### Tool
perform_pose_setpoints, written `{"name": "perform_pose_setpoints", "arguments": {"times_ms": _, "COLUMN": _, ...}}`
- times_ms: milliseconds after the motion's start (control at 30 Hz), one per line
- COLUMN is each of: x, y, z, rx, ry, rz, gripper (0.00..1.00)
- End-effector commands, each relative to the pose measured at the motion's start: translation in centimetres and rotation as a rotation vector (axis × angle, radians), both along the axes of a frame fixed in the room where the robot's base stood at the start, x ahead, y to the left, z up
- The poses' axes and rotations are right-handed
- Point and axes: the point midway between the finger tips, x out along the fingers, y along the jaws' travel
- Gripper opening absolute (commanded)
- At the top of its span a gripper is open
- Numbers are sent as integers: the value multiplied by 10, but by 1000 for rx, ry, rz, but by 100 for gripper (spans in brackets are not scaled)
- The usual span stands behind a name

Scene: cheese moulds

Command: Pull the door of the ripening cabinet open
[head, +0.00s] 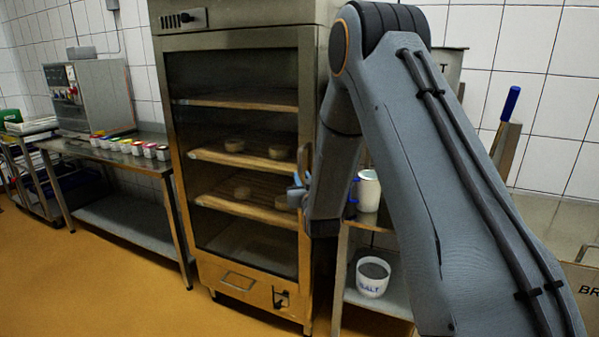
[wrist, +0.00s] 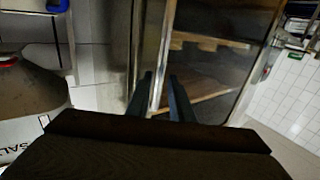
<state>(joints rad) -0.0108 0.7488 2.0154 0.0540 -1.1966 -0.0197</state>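The ripening cabinet (head: 240,30) stands in the middle of the head view. Its framed glass door (head: 240,215) looks closed, and shelves with round cheeses show through it. An upright handle (head: 304,162) is on the door's right edge. My gripper (head: 297,190) is at that edge, by the lower part of the handle, partly hidden by my wrist. In the wrist view my two fingers (wrist: 161,78) are apart, pointing at the upright door frame (wrist: 165,45). I cannot tell whether the handle lies between them or touches them.
Right of the cabinet, a steel stand holds a white jug (head: 368,190) and, lower, a white salt tub (head: 372,279). A steel table (head: 145,162) with several small coloured pots is to the left. The orange floor (head: 110,290) in front of the cabinet is clear.

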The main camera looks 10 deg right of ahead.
Motion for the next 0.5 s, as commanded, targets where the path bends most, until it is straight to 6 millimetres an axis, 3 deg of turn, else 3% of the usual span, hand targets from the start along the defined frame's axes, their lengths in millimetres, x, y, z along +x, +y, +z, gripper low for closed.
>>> {"name": "perform_pose_setpoints", "arguments": {"times_ms": 200, "x": 33, "y": -1, "z": 1, "rx": 0, "ry": 1, "rz": 0, "gripper": 20}}
{"name": "perform_pose_setpoints", "arguments": {"times_ms": 500, "x": 50, "y": -2, "z": 0, "rx": 0, "ry": 3, "rz": 0, "gripper": 20}}
